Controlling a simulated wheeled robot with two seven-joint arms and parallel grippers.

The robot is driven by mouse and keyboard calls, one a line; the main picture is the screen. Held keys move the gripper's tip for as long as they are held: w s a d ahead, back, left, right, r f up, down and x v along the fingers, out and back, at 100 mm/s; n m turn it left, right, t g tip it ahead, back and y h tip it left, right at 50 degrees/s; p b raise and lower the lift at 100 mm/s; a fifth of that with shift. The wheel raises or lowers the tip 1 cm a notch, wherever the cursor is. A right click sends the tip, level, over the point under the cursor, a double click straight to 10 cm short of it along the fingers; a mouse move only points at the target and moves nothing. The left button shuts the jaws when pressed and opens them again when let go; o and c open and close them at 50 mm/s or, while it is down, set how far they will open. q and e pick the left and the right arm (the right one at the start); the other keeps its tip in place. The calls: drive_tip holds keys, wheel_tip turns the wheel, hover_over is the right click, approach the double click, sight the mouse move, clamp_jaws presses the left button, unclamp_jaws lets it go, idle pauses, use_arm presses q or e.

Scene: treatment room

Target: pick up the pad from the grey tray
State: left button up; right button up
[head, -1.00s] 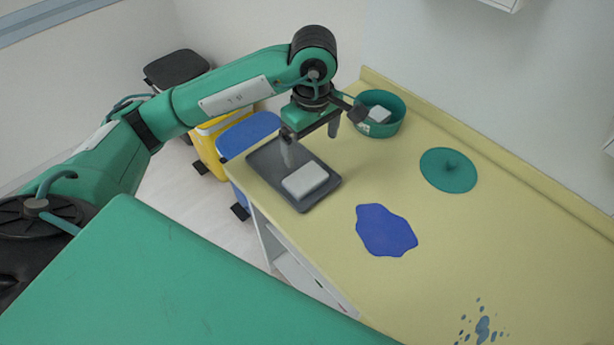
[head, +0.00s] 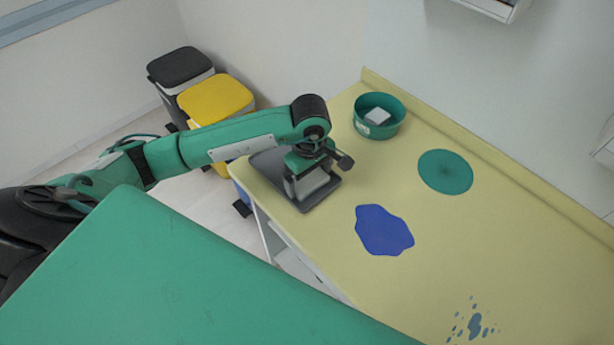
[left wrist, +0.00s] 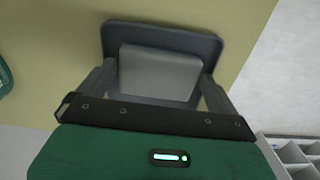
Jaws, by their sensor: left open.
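The pad (left wrist: 160,72) is a pale grey-white block lying in the grey tray (left wrist: 165,34). In the head view the tray (head: 268,160) sits at the near left end of the yellow counter, with the pad (head: 313,182) partly covered by my gripper. My left gripper (head: 312,190) is lowered over the pad and open. In the left wrist view the fingers of the gripper (left wrist: 160,80) stand on either side of the pad. I cannot tell whether they touch it. My right gripper is not in view.
A teal bowl (head: 380,131) with a white block (head: 377,116) inside stands at the counter's back. A round teal disc (head: 445,171), a blue patch (head: 384,230) and blue splashes (head: 475,326) lie to the right. Bins (head: 214,100) stand beyond my left arm. A green surface (head: 170,275) fills the lower left.

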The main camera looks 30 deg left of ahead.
sight(310, 181)
use_arm(q)
drive_tip(key=shift+f, duration=0.4)
drive_tip(key=shift+c, duration=0.3)
drive_tip(key=c, duration=0.5)
drive_tip(key=shift+r, duration=0.2)
drive_tip(key=shift+c, duration=0.2)
drive_tip(key=shift+w+r, duration=0.1)
drive_tip(key=shift+r, duration=0.15)
wheel_tip(310, 181, up, 19)
drive_tip(key=b, duration=0.3)
